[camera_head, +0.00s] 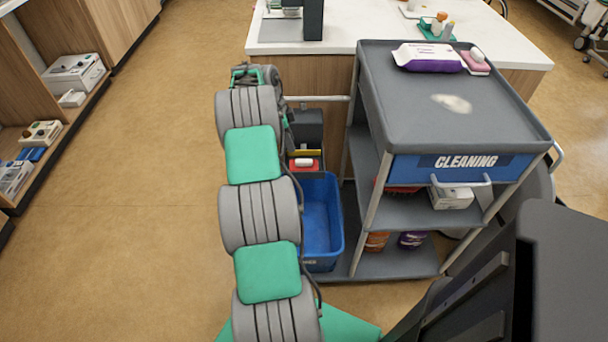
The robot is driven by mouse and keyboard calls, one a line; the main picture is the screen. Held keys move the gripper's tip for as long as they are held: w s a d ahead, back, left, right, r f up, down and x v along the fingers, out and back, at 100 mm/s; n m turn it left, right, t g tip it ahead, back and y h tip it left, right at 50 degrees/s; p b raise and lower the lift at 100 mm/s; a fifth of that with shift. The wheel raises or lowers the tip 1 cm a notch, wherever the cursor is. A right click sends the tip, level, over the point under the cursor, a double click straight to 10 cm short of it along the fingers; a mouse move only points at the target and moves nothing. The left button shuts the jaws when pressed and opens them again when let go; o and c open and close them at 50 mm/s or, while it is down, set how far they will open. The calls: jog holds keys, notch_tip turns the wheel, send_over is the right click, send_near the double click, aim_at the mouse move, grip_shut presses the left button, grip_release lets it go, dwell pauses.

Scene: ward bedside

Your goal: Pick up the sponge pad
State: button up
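A pink block with a white rounded piece on it (474,65) lies at the far right of the cart's grey top; it looks most like the sponge pad, but I cannot be sure. It sits beside a white and purple wipes pack (429,58). My arm reaches forward left of the cart, and its far end, with my gripper (254,76), is near the white counter's front, well left of the pink block. The fingers are too small and covered to read. I see nothing clearly held.
The grey cleaning cart (395,133) has a pale smear (452,103) on its top. A blue bin (322,222) stands between my arm and the cart. The white counter (350,30) is behind. Open shelves (50,130) stand at left; the floor between is clear.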

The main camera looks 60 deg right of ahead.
aim_at(303, 160)
jog(key=shift+m, duration=0.4)
jog(key=x, duration=0.3)
jog(key=s+x, duration=0.1)
jog(key=x, duration=0.5)
jog(key=shift+s+d, duration=0.45)
grip_shut()
